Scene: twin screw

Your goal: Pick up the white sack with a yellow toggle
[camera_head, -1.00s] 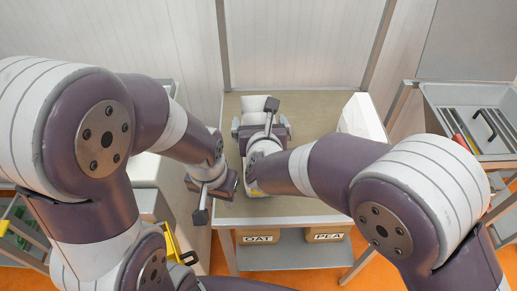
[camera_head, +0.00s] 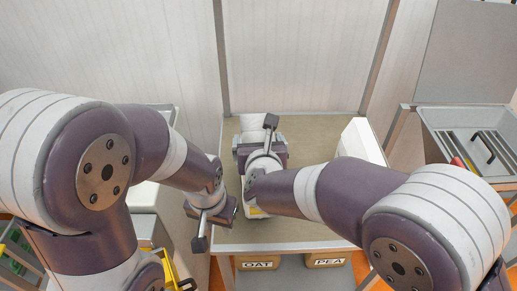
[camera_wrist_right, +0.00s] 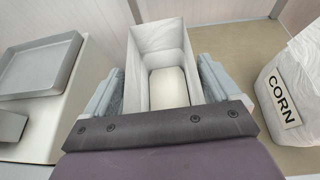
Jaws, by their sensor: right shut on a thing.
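A white open-topped sack (camera_wrist_right: 136,75) stands between the two fingers of my right gripper (camera_wrist_right: 160,88), which is shut on it. I look down into it in the right wrist view and see a pale surface inside. In the head view the sack (camera_head: 250,124) shows behind my right gripper (camera_head: 264,150). A small yellow patch (camera_head: 255,211) shows low on the near side, partly covered by my wrist; I cannot tell whether it is a toggle. My left gripper (camera_head: 211,207) hangs over the table's left edge, apart from the sack; its jaws are unclear.
A white sack labelled CORN (camera_wrist_right: 286,88) stands on the table (camera_head: 310,226) to the right. It also shows in the head view (camera_head: 360,140). Bins marked OAT (camera_head: 257,264) and PEA (camera_head: 327,260) sit below. A grey tray (camera_wrist_right: 38,66) is at left.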

